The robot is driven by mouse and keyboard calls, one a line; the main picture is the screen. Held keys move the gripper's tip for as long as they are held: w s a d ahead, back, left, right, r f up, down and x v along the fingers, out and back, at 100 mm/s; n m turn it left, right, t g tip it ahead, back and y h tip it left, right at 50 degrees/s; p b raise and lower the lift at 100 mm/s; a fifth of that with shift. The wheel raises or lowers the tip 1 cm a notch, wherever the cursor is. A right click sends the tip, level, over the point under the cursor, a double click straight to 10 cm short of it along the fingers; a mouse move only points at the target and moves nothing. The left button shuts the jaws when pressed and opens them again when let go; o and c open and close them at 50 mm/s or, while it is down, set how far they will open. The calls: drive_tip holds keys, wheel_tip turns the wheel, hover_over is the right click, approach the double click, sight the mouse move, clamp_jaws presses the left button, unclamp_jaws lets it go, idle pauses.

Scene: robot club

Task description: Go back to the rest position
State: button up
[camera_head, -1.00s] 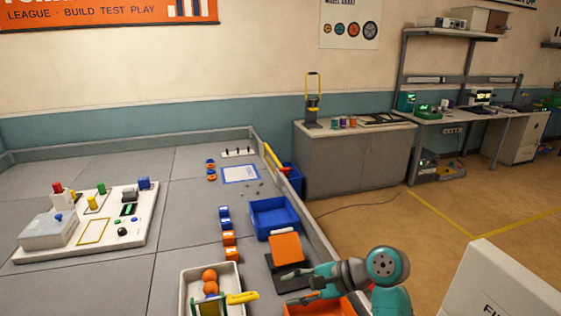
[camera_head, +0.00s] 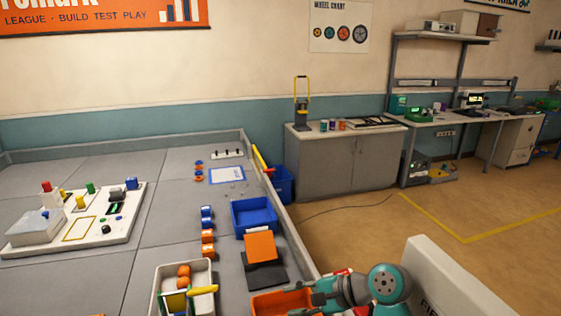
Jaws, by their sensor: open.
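My gripper (camera_head: 308,306) is at the bottom of the picture, at the end of my teal and grey arm. It is over or in front of the orange bin (camera_head: 270,302) near the table's right edge; the exact height is hard to tell. Its jaws are open, and I see nothing held between them. The arm hides part of the orange bin, and the picture's lower edge cuts the bin off.
The grey table has a raised rim (camera_head: 290,240) on its right side. Near it stand a blue bin (camera_head: 254,215), an orange panel on a black base (camera_head: 261,247) and a white tray (camera_head: 155,292) with orange balls. A white board (camera_head: 130,222) lies left. Floor at right is clear.

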drive_tip(key=s+d+f+n+t+h, duration=0.1)
drive_tip(key=s+d+f+t+h, duration=0.25)
drive_tip(key=s+f, duration=0.7)
drive_tip(key=s+d+f+t+h, duration=0.3)
drive_tip(key=s+d+f, duration=0.2)
drive_tip(key=s+f, duration=0.55)
drive_tip(key=s+d+r+n+t+h, duration=0.1)
drive_tip(key=s+d+n+h, duration=0.15)
drive_tip(key=s, duration=0.45)
drive_tip(key=s+d+r+n+t+h, duration=0.1)
drive_tip(key=s+d+r+n+t, duration=0.15)
drive_tip(key=s, duration=0.55)
drive_tip(key=s+d+r+n+t, duration=0.1)
drive_tip(key=s+r+n, duration=0.4)
drive_tip(key=s+r, duration=0.4)
drive_tip(key=shift+s+r+n+h, duration=0.3)
drive_tip(key=shift+s+r+h, duration=0.1)
drive_tip(key=shift+s, duration=0.15)
